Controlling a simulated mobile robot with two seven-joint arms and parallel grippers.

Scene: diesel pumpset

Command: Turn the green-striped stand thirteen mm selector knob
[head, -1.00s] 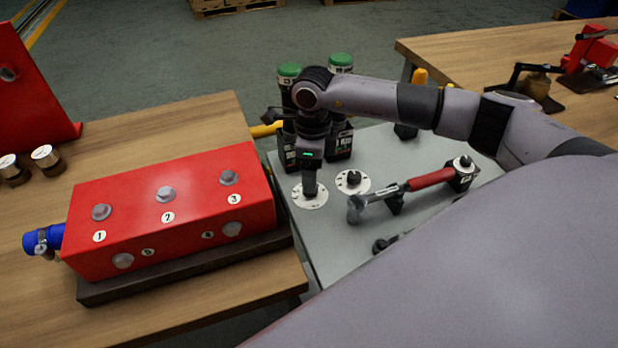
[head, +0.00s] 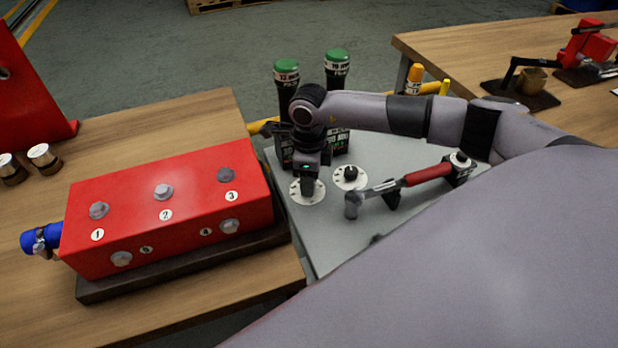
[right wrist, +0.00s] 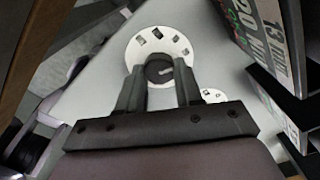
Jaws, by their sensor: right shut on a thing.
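The selector knob (right wrist: 160,72) is a dark round knob on a white dial plate (right wrist: 178,42) with dark marks, on the grey bench top. My right gripper (right wrist: 158,78) points down over it and is shut on the knob, one finger on each side. In the head view the gripper (head: 308,188) hides most of this knob, and the dial plate (head: 301,200) shows around it. Behind it stands a dark stand with a green cap (head: 286,67) and a label that reads 13 mm (right wrist: 268,25). My left gripper is not in view.
A second dial with a dark knob (head: 350,172) sits close to the right. A red-handled wrench (head: 427,175) lies on holders beyond it. A second green-capped stand (head: 337,60) is behind. A red block with bolts (head: 165,215) stands on the wooden table at left.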

